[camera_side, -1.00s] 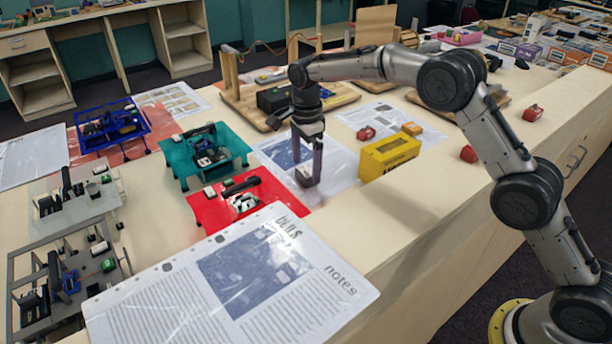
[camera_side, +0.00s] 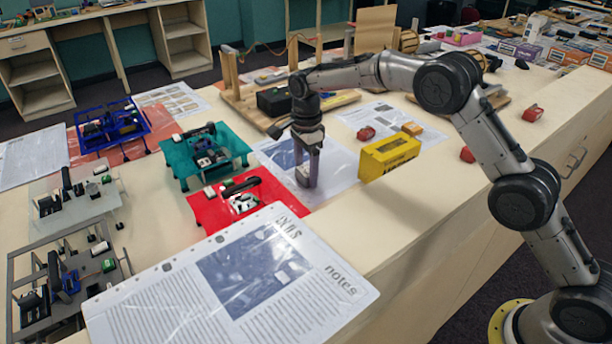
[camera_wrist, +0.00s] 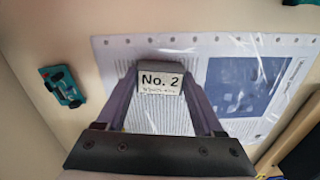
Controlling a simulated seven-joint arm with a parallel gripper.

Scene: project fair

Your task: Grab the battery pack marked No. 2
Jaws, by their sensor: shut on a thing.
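The battery pack (camera_wrist: 161,80) has a pale label reading "No. 2" and sits between my gripper's fingertips in the wrist view. My gripper (camera_wrist: 162,92) is shut on it, with one finger at each side. In the side view my gripper (camera_side: 307,172) points straight down over a printed sheet in a clear sleeve (camera_side: 335,172). The light-coloured pack (camera_side: 304,177) shows low between the fingers there, partly hidden by them. I cannot tell whether it touches the sheet.
A yellow box (camera_side: 389,157) stands close to the right of my gripper. A red tray (camera_side: 225,212) and a teal stand (camera_side: 203,158) are to the left. A black box (camera_side: 273,102) on a wooden board is behind. Bare tabletop (camera_side: 385,215) lies in front.

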